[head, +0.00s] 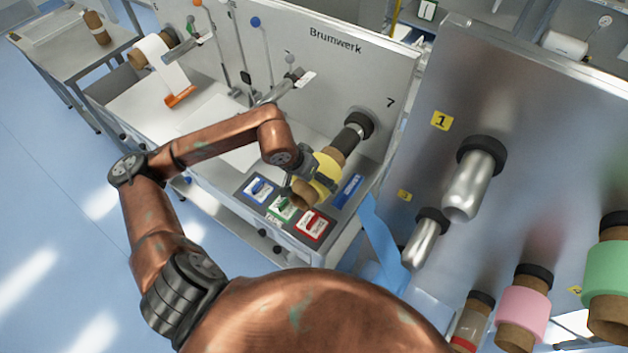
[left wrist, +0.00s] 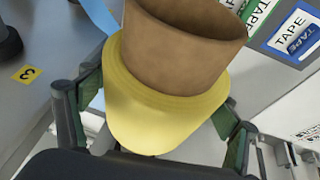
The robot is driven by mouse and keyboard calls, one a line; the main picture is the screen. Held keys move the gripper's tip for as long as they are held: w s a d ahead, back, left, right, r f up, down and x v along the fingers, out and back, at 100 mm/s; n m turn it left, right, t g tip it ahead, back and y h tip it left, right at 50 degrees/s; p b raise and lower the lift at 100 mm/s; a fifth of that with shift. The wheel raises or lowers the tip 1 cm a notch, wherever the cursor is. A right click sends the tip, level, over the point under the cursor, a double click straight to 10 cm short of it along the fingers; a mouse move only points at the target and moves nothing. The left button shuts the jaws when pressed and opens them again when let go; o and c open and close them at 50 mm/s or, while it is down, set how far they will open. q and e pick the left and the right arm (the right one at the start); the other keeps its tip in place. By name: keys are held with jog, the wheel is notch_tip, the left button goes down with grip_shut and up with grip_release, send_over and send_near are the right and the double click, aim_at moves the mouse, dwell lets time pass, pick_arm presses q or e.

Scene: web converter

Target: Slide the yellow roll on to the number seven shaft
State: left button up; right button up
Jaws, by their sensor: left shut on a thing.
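The yellow roll (head: 327,171) is a yellow band on a brown cardboard core. My left gripper (head: 311,178) is shut on it, and in the left wrist view a finger lies on each side of the yellow roll (left wrist: 160,118). The brown core (left wrist: 187,50) stands out beyond the yellow band. The number seven shaft (head: 349,137) sticks out of the grey panel from a black collar (head: 361,121), below the printed 7. The roll lines up with the shaft's outer end in the head view. I cannot tell how far the core is around it. My right gripper is not in view.
Coloured label plates (head: 282,207) lie on the machine's ledge below the roll. A second grey panel (head: 540,130) at right carries bare shafts (head: 468,190) and pink (head: 523,305) and green (head: 607,268) rolls. A blue strip (head: 382,240) hangs between the panels.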

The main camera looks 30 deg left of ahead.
pick_arm(q)
jog(key=shift+w, duration=0.3)
jog(key=shift+w+d+r+b, duration=0.15)
jog(key=shift+w+b, duration=0.55)
jog(key=shift+w, duration=0.55)
jog(key=shift+w+d+f+b, duration=0.1)
jog(key=shift+w+b, duration=0.6)
jog(key=shift+w, duration=0.5)
jog(key=shift+w, duration=0.1)
jog(key=shift+w+b, duration=0.35)
jog(key=shift+w, duration=0.25)
jog(key=shift+w+d+b, duration=0.15)
jog(key=shift+w+b, duration=0.65)
jog(key=shift+w, duration=1)
jog(key=shift+w+d+b, duration=0.15)
jog(key=shift+w+b, duration=0.6)
jog(key=shift+w, duration=0.9)
